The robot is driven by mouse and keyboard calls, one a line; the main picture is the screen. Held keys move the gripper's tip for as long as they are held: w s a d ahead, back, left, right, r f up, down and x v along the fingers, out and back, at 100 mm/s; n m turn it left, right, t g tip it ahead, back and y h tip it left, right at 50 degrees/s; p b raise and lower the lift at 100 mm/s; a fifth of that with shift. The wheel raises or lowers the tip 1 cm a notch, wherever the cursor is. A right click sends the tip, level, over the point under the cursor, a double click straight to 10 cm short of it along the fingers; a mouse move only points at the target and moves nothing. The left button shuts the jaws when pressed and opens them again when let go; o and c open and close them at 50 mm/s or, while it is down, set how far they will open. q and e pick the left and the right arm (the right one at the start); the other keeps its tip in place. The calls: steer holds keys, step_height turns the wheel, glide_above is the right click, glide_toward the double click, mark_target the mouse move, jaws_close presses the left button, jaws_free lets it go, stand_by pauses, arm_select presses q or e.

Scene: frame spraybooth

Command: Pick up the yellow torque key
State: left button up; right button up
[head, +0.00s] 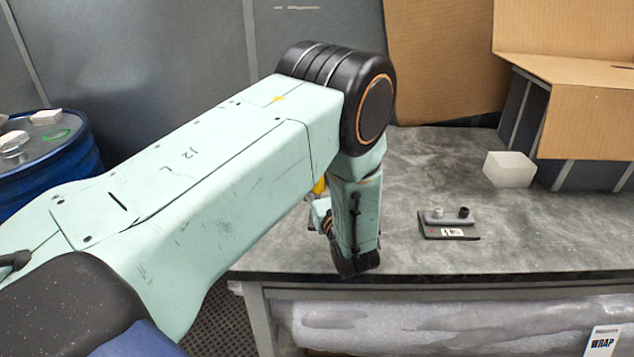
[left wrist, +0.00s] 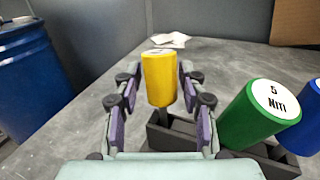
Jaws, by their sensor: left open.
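The yellow torque key (left wrist: 160,78) stands upright in a dark holder (left wrist: 262,160), its handle up. In the left wrist view my left gripper (left wrist: 158,90) is open, with purple-padded fingers on either side of the yellow handle. I cannot tell whether either pad touches it. A green key (left wrist: 250,115) marked "5 Nm" stands to the right, with a blue key (left wrist: 303,125) beyond it, cut by the frame edge. In the head view my left arm hides most of the gripper (head: 322,214); a small yellow patch (head: 319,186) shows beside it.
The grey bench (head: 500,250) carries a dark block with two knobs (head: 450,222) and a white block (head: 509,168). A cardboard box (head: 590,105) stands at the back right. A blue drum (head: 60,165) is at the left. Crumpled white paper (left wrist: 167,41) lies beyond the yellow key.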

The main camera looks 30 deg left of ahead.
arm_select(q)
steer(key=shift+r, duration=0.15)
steer(key=shift+a, duration=0.15)
steer(key=c, duration=0.5)
jaws_close()
steer(key=shift+w, duration=0.1)
